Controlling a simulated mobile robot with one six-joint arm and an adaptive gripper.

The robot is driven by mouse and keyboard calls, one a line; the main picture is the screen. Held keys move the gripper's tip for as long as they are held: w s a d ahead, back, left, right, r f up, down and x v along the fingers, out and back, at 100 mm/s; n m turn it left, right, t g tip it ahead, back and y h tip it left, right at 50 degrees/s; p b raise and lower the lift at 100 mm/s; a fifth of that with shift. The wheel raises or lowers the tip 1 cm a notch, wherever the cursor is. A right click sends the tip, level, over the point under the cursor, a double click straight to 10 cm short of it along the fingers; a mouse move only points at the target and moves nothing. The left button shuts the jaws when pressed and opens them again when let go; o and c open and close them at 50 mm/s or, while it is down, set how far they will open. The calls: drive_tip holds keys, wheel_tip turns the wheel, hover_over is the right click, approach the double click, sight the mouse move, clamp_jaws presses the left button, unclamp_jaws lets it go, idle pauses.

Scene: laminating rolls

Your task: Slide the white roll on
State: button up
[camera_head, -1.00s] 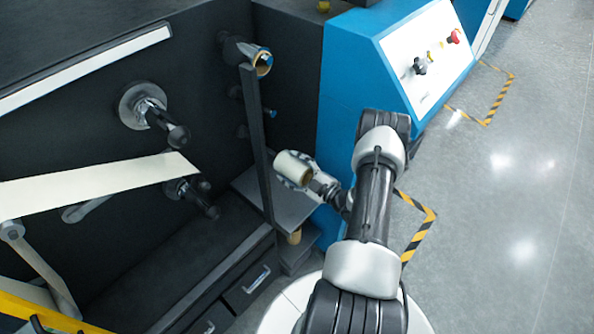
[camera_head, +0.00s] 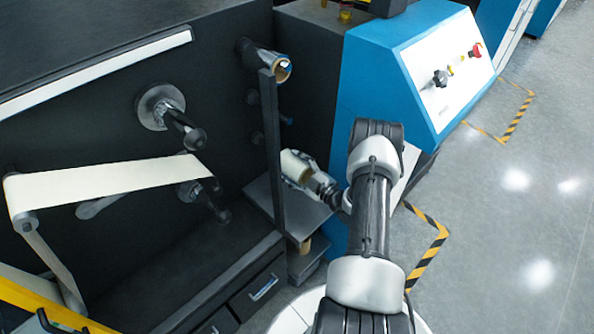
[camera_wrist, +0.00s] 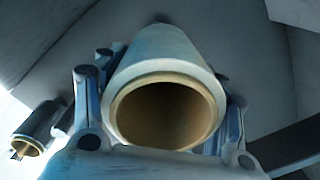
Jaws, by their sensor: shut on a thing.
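The white roll (camera_head: 292,166) has a brown cardboard core and is held in my gripper (camera_head: 306,175), just right of the upright dark post. In the wrist view the roll (camera_wrist: 165,55) lies between the fingers of my gripper (camera_wrist: 165,85), its open core end facing the camera. The gripper is shut on it. A dark spindle with a round metal flange (camera_head: 153,108) sticks out of the machine panel at left, empty. A lower spindle (camera_head: 190,190) is beside the white web. The roll is apart from both.
The upright dark post (camera_head: 270,150) stands between the roll and the flanged spindle. Another spindle with a brown core (camera_head: 280,70) is at its top. A white web (camera_head: 110,178) crosses at left. The blue control console (camera_head: 390,70) stands right; a shelf (camera_head: 300,212) lies below.

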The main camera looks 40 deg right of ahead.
drive_tip(key=shift+w+a+b, duration=0.2)
drive_tip(key=shift+w+b, duration=1)
drive_tip(key=shift+w, duration=1.1)
drive_tip(key=shift+w+a+b, duration=0.15)
drive_tip(key=shift+w+b, duration=1)
drive_tip(key=shift+w, duration=1.15)
drive_tip(key=shift+w+a+r+b, duration=0.1)
drive_tip(key=shift+w+r+b, duration=0.2)
drive_tip(key=shift+w+r, duration=0.55)
drive_tip(key=shift+r, duration=0.1)
drive_tip(key=o, duration=1.4)
drive_tip(key=shift+s+f, duration=0.55)
drive_tip(key=shift+s, duration=0.2)
drive_tip(key=shift+h, duration=0.3)
drive_tip(key=s, duration=0.5)
drive_tip(key=s+d, duration=0.1)
drive_tip(key=s, duration=0.2)
drive_tip(key=shift+s+f, duration=0.2)
drive_tip(key=shift+f, duration=0.15)
drive_tip(key=shift+a, duration=0.1)
